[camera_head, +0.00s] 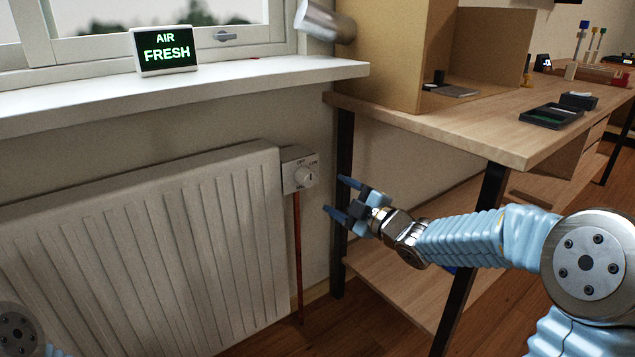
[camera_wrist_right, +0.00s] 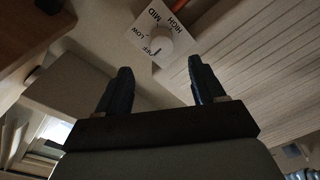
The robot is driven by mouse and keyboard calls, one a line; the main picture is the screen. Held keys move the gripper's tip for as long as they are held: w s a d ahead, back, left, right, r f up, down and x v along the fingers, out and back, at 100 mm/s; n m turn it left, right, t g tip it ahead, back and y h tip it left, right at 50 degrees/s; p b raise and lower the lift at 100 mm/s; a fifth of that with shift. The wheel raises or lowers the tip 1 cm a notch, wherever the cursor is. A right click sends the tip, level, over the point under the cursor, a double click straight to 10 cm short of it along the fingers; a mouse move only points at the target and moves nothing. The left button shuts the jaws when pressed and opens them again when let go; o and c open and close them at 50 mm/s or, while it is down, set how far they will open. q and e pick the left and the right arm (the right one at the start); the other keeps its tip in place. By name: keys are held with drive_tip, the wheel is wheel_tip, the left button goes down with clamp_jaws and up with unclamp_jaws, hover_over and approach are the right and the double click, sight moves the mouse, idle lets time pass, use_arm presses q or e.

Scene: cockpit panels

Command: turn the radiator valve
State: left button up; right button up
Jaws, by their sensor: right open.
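The radiator valve is a round white knob (camera_head: 306,176) on a square white plate (camera_head: 290,160) at the upper right end of the white radiator (camera_head: 150,250). In the right wrist view the knob (camera_wrist_right: 158,48) shows beyond the fingertips, with OFF, LOW, MID and HIGH printed around it. Its dark pointer mark appears to be near OFF. My right gripper (camera_head: 334,196) is open and empty, to the right of the knob and slightly lower, apart from it. In the right wrist view its two dark fingers (camera_wrist_right: 158,82) stand wide apart. My left gripper is not visible.
A wooden desk (camera_head: 470,140) with a dark leg (camera_head: 343,200) stands just right of the valve, close to my right gripper. A white window sill (camera_head: 200,92) with an AIR FRESH sign (camera_head: 164,50) runs above the radiator. A copper pipe (camera_head: 298,260) drops below the valve.

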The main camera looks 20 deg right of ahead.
sight(312, 181)
drive_tip(key=x, duration=0.9)
drive_tip(key=shift+w+a, duration=0.25)
drive_tip(key=shift+w, duration=0.1)
drive_tip(key=c, duration=1.1)
drive_tip(key=shift+o, duration=0.2)
